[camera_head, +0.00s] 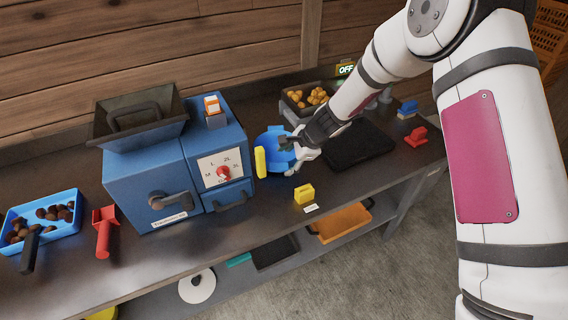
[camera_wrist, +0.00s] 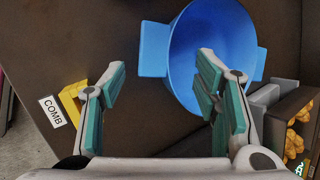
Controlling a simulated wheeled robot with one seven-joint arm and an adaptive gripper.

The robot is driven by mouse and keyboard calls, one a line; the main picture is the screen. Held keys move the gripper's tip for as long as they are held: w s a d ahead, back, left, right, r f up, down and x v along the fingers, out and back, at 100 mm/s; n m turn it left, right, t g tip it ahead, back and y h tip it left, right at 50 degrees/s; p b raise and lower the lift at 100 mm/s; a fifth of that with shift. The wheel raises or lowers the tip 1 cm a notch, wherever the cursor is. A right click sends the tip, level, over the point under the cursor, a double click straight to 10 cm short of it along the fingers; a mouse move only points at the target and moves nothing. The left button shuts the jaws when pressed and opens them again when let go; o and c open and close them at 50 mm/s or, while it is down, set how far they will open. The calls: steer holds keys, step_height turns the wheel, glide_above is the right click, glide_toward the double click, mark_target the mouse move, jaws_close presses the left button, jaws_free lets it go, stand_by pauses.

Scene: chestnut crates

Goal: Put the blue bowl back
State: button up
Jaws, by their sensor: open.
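The blue bowl (camera_head: 270,140) is on the workbench just right of the blue machine. In the wrist view the bowl (camera_wrist: 215,30) faces me with its hollow, with a flat tab on each side. My gripper (camera_head: 292,146) is at the bowl's right side in the head view and hides part of it. In the wrist view my gripper (camera_wrist: 161,60) is open: one finger overlaps the bowl's inside, the other is left of the bowl, and the left tab lies between them. I cannot tell whether a finger touches the bowl.
The blue machine (camera_head: 150,180) stands left of the bowl. A yellow block (camera_head: 304,194) with a "COMB" tag (camera_wrist: 52,112) is near the front edge. A yellow upright piece (camera_head: 261,161) is beside the bowl. A black mat (camera_head: 360,145) and a crate of orange-yellow pieces (camera_head: 290,106) are to the right.

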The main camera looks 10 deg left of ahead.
steer(key=v, duration=0.8)
steer(key=s+d+r+n+t+h, duration=0.1)
steer(key=s+d+r+n, duration=0.35)
steer(key=s+r, duration=0.4)
steer(key=s+d+r+n, duration=0.4)
steer(key=s+d+r, duration=0.15)
steer(key=r, duration=0.65)
steer(key=s+d+r+n+h, duration=0.2)
steer(key=s+d, duration=0.4)
steer(key=s, duration=0.3)
steer(key=s+d+r+n+t+h, duration=0.1)
steer(key=s+d+r+n+h, duration=0.1)
steer(key=s+d, duration=0.5)
steer(key=s+n, duration=0.1)
steer(key=s, duration=0.2)
steer(key=shift+r, duration=0.35)
steer(key=shift+s, duration=0.1)
